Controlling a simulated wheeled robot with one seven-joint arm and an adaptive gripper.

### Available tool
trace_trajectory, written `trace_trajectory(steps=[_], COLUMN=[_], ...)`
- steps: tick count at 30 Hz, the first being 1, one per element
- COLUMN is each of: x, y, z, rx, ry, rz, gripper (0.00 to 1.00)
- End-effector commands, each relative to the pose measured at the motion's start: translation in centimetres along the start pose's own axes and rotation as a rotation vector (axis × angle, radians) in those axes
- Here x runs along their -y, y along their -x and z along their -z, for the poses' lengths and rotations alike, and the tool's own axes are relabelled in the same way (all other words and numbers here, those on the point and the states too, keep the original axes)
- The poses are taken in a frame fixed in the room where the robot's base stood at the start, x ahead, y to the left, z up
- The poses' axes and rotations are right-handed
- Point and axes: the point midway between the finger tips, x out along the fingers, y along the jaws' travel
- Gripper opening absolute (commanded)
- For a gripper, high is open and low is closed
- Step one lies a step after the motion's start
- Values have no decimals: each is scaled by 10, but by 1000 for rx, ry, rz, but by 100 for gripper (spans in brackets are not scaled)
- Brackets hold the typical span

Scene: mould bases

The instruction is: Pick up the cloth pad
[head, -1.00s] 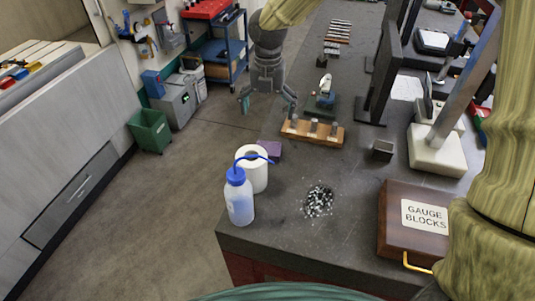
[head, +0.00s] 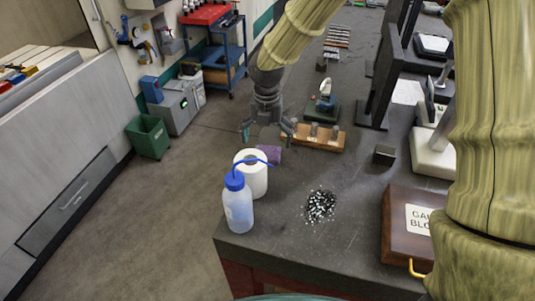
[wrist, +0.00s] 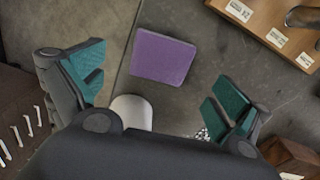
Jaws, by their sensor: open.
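The cloth pad is a flat purple rectangle (wrist: 162,56) lying on the dark bench top near its left edge. In the head view the pad (head: 268,154) sits behind the white paper roll and left of the wooden block with pins. My gripper (head: 268,132) is open and empty, above and close to the pad in the head view. In the wrist view the two teal fingertips (wrist: 160,88) are spread wide, with the pad between and beyond them. The pad is fully visible there and apart from the fingers.
A white paper roll (head: 252,176) and a blue-capped wash bottle (head: 238,205) stand just in front of the pad. A wooden block with pins (head: 312,137) is at its right. A pile of metal chips (head: 320,206) and a gauge block case (head: 405,232) lie nearer.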

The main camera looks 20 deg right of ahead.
Motion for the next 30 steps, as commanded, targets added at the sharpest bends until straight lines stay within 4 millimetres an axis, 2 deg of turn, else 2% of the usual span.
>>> trace_trajectory(steps=[12,23,26,30], x=[2,2,2,2], y=[-42,-49,-48,-48], z=[1,1,1,1], rx=[-1,0,0,0], ry=[1,1,1,1], rz=[1,0,0,0], gripper=[100,100,85,60])
